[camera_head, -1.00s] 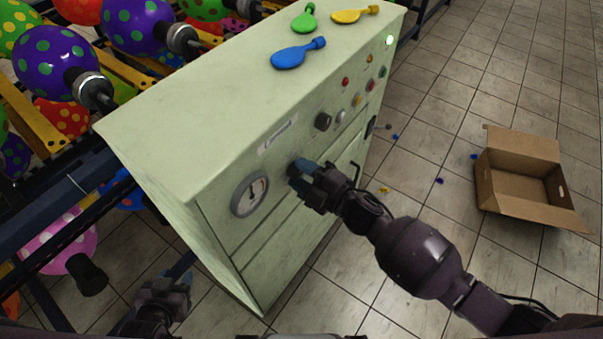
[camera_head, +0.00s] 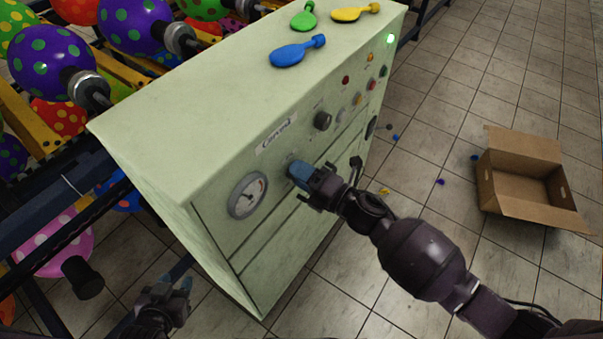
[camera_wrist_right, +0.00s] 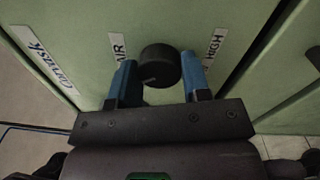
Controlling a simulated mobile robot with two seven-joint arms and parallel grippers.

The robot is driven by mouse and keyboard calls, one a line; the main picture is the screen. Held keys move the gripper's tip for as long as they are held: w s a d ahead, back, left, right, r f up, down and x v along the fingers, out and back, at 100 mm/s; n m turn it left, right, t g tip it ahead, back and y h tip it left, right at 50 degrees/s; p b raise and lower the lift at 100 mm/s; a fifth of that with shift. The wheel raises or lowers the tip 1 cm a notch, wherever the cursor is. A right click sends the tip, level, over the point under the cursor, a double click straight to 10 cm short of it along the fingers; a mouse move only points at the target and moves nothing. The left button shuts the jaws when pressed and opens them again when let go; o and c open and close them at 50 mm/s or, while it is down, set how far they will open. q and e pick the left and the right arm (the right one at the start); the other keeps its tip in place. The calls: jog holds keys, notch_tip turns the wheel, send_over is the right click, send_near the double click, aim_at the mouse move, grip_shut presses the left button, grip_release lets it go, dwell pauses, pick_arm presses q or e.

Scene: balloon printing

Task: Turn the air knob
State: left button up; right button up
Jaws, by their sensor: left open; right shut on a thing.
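In the head view the fingers hide the knob, just right of the round pressure gauge (camera_head: 248,196). My left gripper (camera_head: 176,284) is open and empty at the lower left, low beside the machine and away from the panel.
Another black knob (camera_head: 323,121) and several coloured buttons are farther along the panel. Deflated balloons, including a blue one (camera_head: 297,52), lie on the machine top (camera_head: 220,100). A rack of inflated balloons stands left. An open cardboard box (camera_head: 525,185) is on the floor right.

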dwell(0.4)
jog(key=o, duration=0.9)
jog(key=v, duration=1.1)
jog(key=shift+w+f, duration=0.1)
